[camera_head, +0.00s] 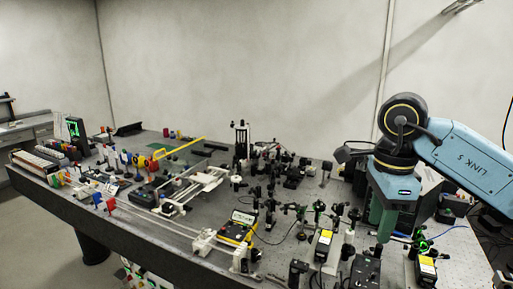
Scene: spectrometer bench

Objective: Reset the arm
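My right arm (468,160) comes in from the right edge, light blue with "LINK 5" on it. It bends at a dark round joint and points down. My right gripper (386,225) hangs at its end over the right part of the bench, with greenish fingers among the optics. Whether the fingers are apart or together is not clear, and I see nothing held in them. My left arm and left gripper are out of view.
The dark optical bench (150,224) is crowded with mounts and posts. A yellow meter (237,229) stands near the middle front. Black boxes with yellow labels (427,266) are close to my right gripper. Open air lies above the bench before the white wall.

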